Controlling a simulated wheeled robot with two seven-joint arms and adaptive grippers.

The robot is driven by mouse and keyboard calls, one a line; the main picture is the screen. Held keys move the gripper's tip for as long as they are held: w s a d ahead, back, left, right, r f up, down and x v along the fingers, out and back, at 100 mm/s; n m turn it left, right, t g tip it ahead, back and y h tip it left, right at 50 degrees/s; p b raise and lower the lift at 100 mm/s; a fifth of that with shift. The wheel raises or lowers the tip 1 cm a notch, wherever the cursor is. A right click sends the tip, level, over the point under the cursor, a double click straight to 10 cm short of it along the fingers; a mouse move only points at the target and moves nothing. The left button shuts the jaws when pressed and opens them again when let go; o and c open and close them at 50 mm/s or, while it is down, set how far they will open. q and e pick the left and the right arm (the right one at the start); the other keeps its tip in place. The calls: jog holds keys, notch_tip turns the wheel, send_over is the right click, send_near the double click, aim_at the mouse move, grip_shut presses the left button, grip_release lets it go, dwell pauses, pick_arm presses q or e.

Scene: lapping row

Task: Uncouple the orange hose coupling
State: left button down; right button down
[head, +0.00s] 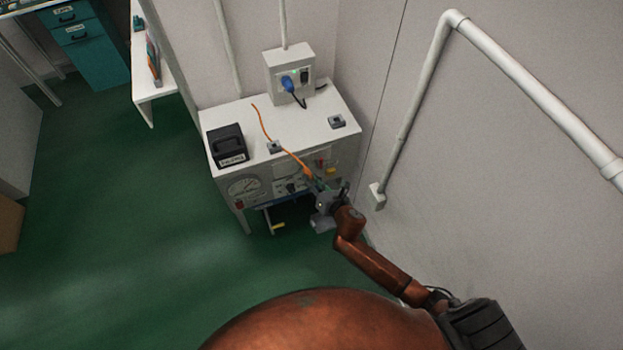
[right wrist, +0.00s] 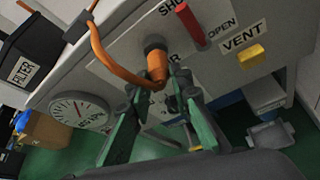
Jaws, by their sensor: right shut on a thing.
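The orange hose coupling (right wrist: 156,66) sits on a dark round fitting (right wrist: 154,44) on the front panel of a white bench cabinet, and it also shows in the head view (head: 307,172). An orange hose (right wrist: 105,55) runs from it up over the panel's top edge. My right gripper (right wrist: 157,82) has its green fingers on either side of the coupling and is shut on it; in the head view the gripper (head: 319,186) is at the cabinet's front. The coupling is at the fitting; I cannot tell whether it is still locked. My left gripper is not in view.
The panel has a gauge (right wrist: 78,112), a red handle (right wrist: 190,24) marked OPEN and a yellow VENT block (right wrist: 251,56) close by. A wall pipe (head: 415,105) stands right.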

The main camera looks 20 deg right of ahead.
jog(key=shift+s, duration=0.95)
jog(key=shift+s+d+p, duration=0.1)
jog(key=shift+s+p, duration=0.65)
jog(key=shift+s, duration=1.2)
